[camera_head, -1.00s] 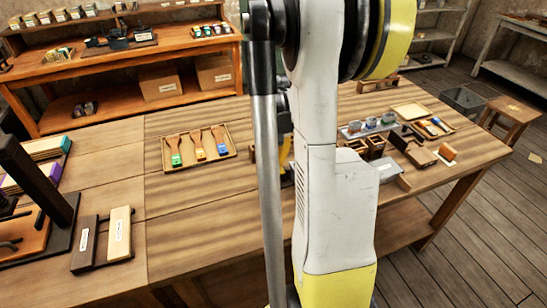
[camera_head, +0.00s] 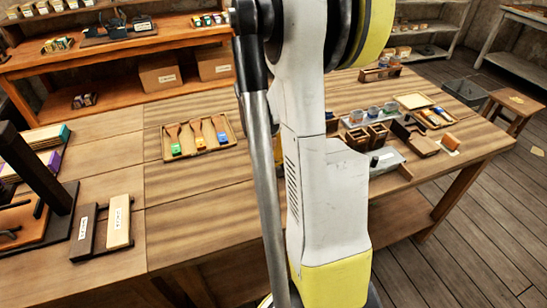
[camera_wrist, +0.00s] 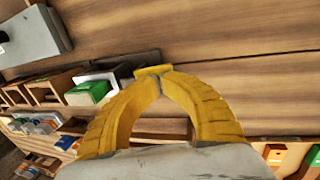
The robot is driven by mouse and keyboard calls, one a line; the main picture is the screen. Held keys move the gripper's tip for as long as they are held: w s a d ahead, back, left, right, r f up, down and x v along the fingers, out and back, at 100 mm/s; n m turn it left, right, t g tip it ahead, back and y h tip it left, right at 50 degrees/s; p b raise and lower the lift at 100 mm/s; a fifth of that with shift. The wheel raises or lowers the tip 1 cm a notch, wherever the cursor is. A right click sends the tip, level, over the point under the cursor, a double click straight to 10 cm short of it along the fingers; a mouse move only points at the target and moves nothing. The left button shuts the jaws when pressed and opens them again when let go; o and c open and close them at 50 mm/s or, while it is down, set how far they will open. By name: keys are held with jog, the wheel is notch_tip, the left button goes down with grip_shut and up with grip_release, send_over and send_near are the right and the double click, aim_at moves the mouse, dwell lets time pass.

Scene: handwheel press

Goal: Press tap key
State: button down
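Two labelled bars stand side by side at the left front of the table in the head view, a dark key (camera_head: 84,234) and a pale key (camera_head: 119,222). Their labels are too small to read, so I cannot tell which is the tap key. My gripper (camera_wrist: 154,73) shows in the wrist view with its yellow fingers arched and their tips together. I see nothing held between them. In the head view my own arm hides the gripper. The keys are not in the wrist view, and nothing there shows the gripper touching them.
A tray (camera_head: 164,155) with several coloured-tipped brushes lies mid-table. A dark post (camera_head: 35,168) on a base stands left of the keys. Small boxes and trays crowd the right, including a wooden tray (camera_head: 413,101). A green-and-white box (camera_wrist: 88,93) lies near my fingers in the wrist view.

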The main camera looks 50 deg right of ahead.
jog(key=p+v, duration=0.6)
jog(key=v, duration=0.8)
jog(key=shift+w+a+p, duration=0.15)
jog(key=shift+a+p, duration=0.2)
jog(key=s+a+r+n+t, duration=0.1)
jog(key=a+n+t, duration=0.1)
jog(key=a, duration=0.8)
jog(key=s+a+r+n+t+y+b, duration=0.1)
jog(key=s+a+r+n+t, duration=0.1)
jog(key=a, duration=0.7)
jog(key=s+a+r+n+t+y+b, duration=0.1)
jog(key=a+t, duration=0.3)
jog(key=a, duration=0.6)
jog(key=shift+s+a+r+n+t, duration=0.25)
jog(key=shift+a+r+n+t, duration=0.05)
jog(key=shift+r+n, duration=0.35)
